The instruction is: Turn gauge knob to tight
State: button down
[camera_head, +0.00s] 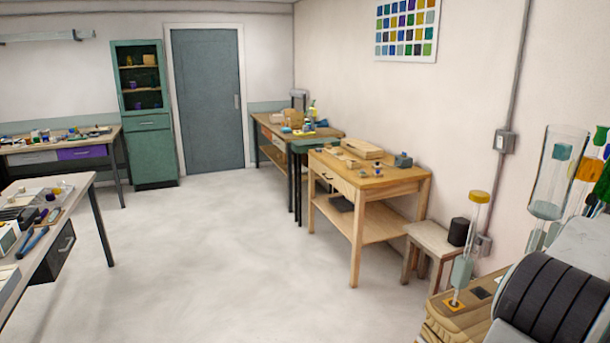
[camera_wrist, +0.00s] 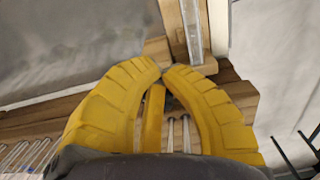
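I cannot make out a gauge knob for certain in either view. In the wrist view, my gripper (camera_wrist: 165,70) has its two curved yellow fingers bowed outward, with the tips all but touching. I see nothing held between the tips. A wooden upright with a clear strip or tube (camera_wrist: 192,30) stands just beyond the fingertips. A plank-like wooden surface (camera_wrist: 238,97) lies under the fingers, partly hidden by them. In the head view, the gripper is out of sight.
Thin pale rods (camera_wrist: 22,158) lie at lower left in the wrist view. In the head view, a yellow-capped clear tube (camera_head: 470,235) and a tall glass cylinder (camera_head: 553,180) stand at right. A wooden workbench (camera_head: 372,182) stands by the wall. The floor (camera_head: 220,265) is clear.

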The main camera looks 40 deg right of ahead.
jog(key=shift+w+d+p, duration=0.15)
jog(key=shift+w+p, duration=0.05)
jog(key=shift+p, duration=0.1)
dwell(0.7)
jog(key=shift+s+d+r+p, duration=0.1)
jog(key=shift+d+p, duration=0.15)
jog(key=shift+p, duration=0.5)
jog(key=shift+d, duration=0.1)
jog(key=shift+s, duration=0.4)
jog(key=shift+a+r+p, duration=0.2)
jog(key=shift+r+p, duration=1.85)
jog(key=shift+r, duration=0.85)
jog(key=shift+s, duration=0.1)
